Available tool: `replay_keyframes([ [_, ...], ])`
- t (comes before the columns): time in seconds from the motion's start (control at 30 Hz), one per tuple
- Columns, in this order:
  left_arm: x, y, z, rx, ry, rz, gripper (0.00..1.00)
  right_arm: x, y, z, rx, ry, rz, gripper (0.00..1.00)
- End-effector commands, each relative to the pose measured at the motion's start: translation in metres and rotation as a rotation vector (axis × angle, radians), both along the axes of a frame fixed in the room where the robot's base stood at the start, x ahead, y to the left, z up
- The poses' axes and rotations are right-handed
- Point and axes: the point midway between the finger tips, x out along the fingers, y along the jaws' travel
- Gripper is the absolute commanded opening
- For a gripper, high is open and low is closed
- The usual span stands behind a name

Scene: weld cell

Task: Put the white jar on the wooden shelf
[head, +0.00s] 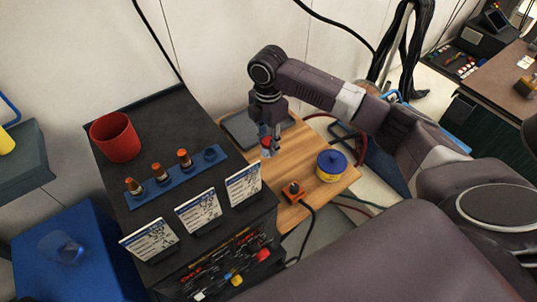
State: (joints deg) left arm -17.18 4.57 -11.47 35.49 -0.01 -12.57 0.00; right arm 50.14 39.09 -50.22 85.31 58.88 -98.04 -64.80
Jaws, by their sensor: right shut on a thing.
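The wooden shelf (304,149) is a light wood-grained top beside the black cabinet. My right gripper (269,142) points down over its left part. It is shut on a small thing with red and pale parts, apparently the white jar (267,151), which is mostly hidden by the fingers. I cannot tell whether the jar touches the wood. No other white jar shows. My left gripper is not in view.
A grey tray (240,130) lies behind. The black cabinet holds a red cup (115,137), a blue rack (172,186) with several bottles, and upright cards (198,212).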

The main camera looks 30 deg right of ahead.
Motion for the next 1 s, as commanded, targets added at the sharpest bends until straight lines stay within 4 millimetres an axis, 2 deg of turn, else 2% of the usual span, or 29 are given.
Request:
replay_keyframes([
  [0.1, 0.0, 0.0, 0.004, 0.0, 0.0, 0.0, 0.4, 0.0, 0.0, -0.021, 0.0, 0.001, 0.001, 0.01],
  [0.27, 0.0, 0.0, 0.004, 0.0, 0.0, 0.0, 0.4, 0.0, 0.0, -0.035, 0.001, 0.0, 0.0, 0.01],
  [0.53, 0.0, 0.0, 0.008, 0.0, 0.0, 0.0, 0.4, 0.0, 0.001, -0.071, 0.001, 0.001, -0.001, 0.01],
  [0.97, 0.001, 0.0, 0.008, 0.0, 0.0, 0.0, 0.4, 0.0, 0.0, -0.079, 0.001, -0.001, -0.001, 0.01],
  [1.0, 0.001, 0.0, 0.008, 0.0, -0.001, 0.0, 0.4, 0.0, 0.0, -0.08, 0.0, -0.001, 0.0, 0.32],
])
